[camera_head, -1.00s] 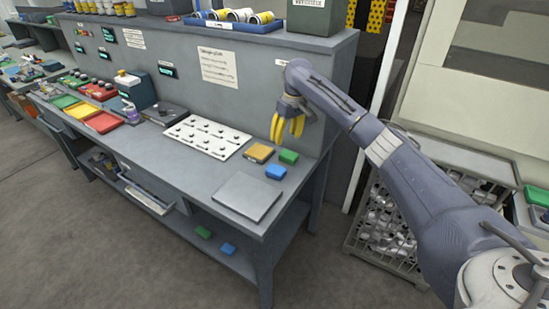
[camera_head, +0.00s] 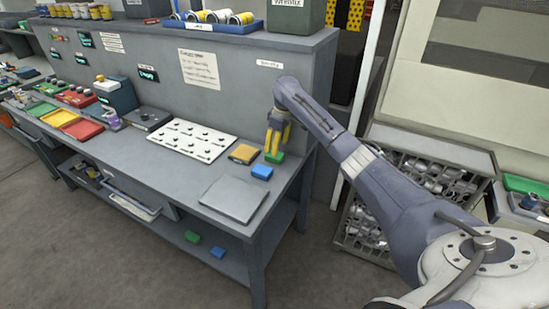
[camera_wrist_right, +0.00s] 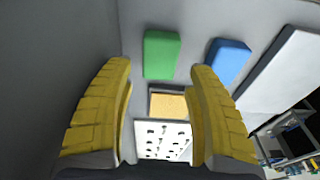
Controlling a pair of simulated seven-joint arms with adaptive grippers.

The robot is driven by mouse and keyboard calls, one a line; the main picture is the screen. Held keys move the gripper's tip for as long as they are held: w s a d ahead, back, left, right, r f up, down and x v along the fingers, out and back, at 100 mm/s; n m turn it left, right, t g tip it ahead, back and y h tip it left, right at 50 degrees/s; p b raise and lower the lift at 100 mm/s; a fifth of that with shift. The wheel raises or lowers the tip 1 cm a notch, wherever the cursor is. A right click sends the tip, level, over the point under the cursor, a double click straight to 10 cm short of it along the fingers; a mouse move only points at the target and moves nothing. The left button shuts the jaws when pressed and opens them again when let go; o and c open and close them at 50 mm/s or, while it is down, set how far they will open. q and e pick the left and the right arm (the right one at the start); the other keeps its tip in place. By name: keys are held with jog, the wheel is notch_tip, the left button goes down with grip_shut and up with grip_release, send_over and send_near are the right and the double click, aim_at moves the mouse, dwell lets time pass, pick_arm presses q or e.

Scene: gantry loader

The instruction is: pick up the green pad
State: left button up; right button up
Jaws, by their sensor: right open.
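The green pad (camera_head: 275,157) is a small block on the bench top, beside the back panel. My right gripper (camera_head: 277,143) has yellow fingers pointing down, just above the green pad in the head view. In the right wrist view my right gripper (camera_wrist_right: 160,78) is open, with nothing held between its fingers. Part of the pad's upper side is hidden by the fingers in the head view. My left gripper is not in view.
A blue pad (camera_head: 262,172) and an orange pad (camera_head: 244,153) lie close to the green one. A grey plate (camera_head: 233,199) is at the front, and a white knobbed panel (camera_head: 192,139) is to the left. Green and blue blocks (camera_head: 217,252) lie on the lower shelf.

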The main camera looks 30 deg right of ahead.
jog(key=shift+w+a+f, duration=0.1)
jog(key=shift+w+f, duration=0.05)
jog(key=shift+f, duration=1.3)
jog(key=shift+w+a+f, duration=0.1)
jog(key=shift+w+f, duration=0.05)
jog(key=shift+f, duration=1.3)
jog(key=c, duration=0.7)
jog(key=shift+c, duration=0.2)
